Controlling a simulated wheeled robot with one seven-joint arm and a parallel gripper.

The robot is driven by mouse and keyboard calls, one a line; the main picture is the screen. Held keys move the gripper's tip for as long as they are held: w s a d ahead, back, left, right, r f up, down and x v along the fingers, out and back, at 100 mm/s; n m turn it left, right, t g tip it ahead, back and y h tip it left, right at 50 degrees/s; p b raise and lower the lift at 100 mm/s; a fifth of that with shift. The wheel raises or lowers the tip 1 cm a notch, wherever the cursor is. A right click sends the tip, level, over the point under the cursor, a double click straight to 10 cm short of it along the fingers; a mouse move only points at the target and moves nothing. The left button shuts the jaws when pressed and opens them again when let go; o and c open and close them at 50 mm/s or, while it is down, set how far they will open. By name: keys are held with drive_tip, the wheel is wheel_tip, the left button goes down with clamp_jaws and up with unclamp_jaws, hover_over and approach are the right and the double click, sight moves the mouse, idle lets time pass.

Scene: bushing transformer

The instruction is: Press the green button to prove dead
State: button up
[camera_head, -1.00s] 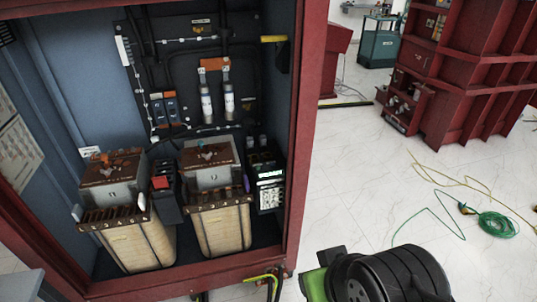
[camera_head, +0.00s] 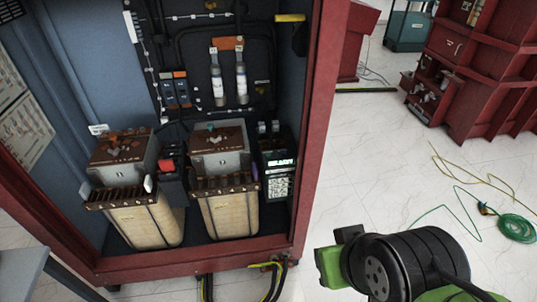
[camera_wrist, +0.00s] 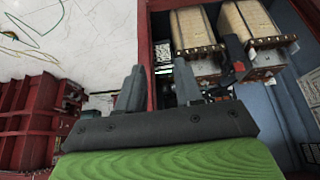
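In the head view, a dark relay-like device (camera_head: 279,160) with a small lit display and a pale keypad stands inside the red cabinet, right of two transformers. No green button can be made out for certain; a small teal-green spot shows on top of the right transformer (camera_head: 221,146). In the wrist view, my gripper (camera_wrist: 159,84) is open, its two dark fingers apart with nothing between them. The device's pale keypad (camera_wrist: 163,52) shows beyond the gap, in the open, apart from the fingers. My gripper's fingers are not clearly visible in the head view.
The red cabinet frame (camera_head: 318,130) borders the opening on the right. The left transformer (camera_head: 124,160) and a red-topped black block (camera_head: 168,166) stand left. Yellow-green cables (camera_head: 268,280) hang at the sill.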

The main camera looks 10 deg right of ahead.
clamp_jaws()
drive_tip(key=shift+w, duration=0.15)
idle(1.4)
